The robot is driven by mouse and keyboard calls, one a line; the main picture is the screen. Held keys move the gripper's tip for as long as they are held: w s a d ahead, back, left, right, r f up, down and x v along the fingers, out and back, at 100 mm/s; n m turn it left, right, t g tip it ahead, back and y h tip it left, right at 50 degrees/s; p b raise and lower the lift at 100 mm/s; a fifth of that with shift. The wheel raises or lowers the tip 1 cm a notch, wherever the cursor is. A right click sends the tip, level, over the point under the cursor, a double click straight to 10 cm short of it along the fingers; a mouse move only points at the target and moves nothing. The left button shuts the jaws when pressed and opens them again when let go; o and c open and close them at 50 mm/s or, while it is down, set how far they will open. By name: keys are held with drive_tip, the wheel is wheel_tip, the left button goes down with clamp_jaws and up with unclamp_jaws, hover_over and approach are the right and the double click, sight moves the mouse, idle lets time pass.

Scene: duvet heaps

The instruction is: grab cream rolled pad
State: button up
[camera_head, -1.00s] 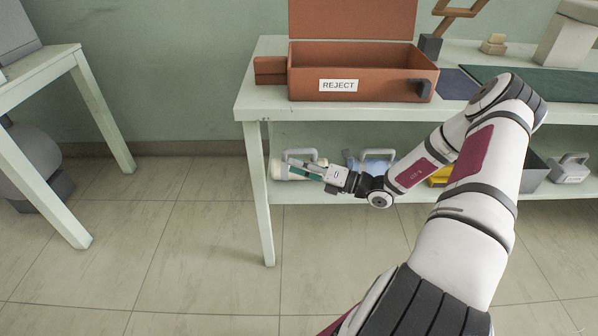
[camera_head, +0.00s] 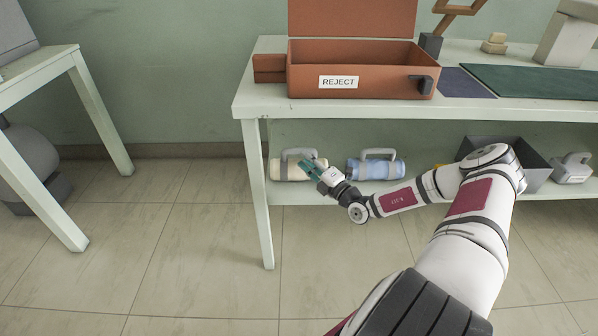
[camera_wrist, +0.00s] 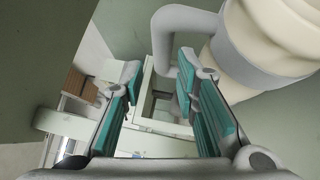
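The cream rolled pad (camera_head: 284,170) lies on its side on the lower shelf at the left, with a grey carry handle on top. My gripper (camera_head: 309,168) is at the pad's right end, its teal fingers pointing up and left. In the wrist view my gripper (camera_wrist: 158,72) is open, with nothing held between the fingers. The pad (camera_wrist: 275,35) fills the upper right there. Its grey handle (camera_wrist: 185,20) bends down near the right fingertip, which hides part of it. Whether they touch I cannot tell.
A blue rolled pad (camera_head: 376,170) with a handle lies right of my gripper on the same shelf. The tabletop overhead bears an open orange REJECT box (camera_head: 365,85). A dark grey bin (camera_head: 530,165) and a grey handled object (camera_head: 571,168) stand farther right.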

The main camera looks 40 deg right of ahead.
sight(298, 151)
drive_tip(key=shift+w+r+b, duration=0.15)
drive_tip(key=shift+w+b, duration=0.55)
drive_tip(key=shift+w, duration=0.75)
drive_tip(key=shift+w+r+b, duration=0.15)
drive_tip(key=shift+w+b, duration=0.55)
drive_tip(key=shift+w, duration=0.7)
clamp_jaws()
